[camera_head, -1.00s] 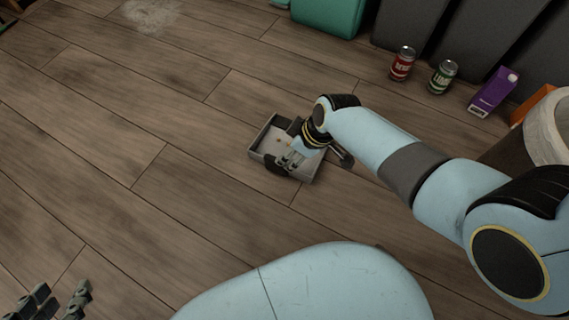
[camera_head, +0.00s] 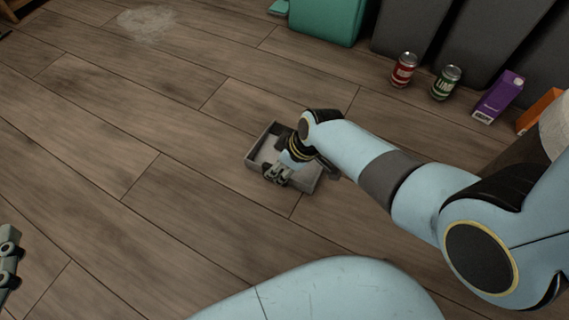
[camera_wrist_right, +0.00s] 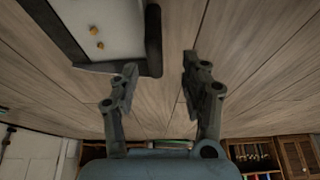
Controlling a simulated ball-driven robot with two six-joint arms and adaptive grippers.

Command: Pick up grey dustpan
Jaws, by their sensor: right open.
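The grey dustpan (camera_head: 262,151) lies on the wooden floor near the middle of the head view, its shallow tray facing up. My right gripper (camera_head: 277,178) is over the dustpan's near side and hides part of it, with the handle mostly behind my wrist. In the right wrist view the dustpan's dark rim (camera_wrist_right: 153,42) is at the upper left, with two small yellowish bits in the pale tray. The right fingers (camera_wrist_right: 160,78) are apart with nothing between them, and the rim lies beyond their tips. My left gripper (camera_head: 9,262) shows only partly at the left edge.
A red can (camera_head: 404,70), a green can (camera_head: 446,82), a purple carton (camera_head: 498,97) and an orange box (camera_head: 540,110) stand at upper right. A teal bin (camera_head: 328,20) and dark bins (camera_head: 413,30) are behind. The floor left of the dustpan is clear.

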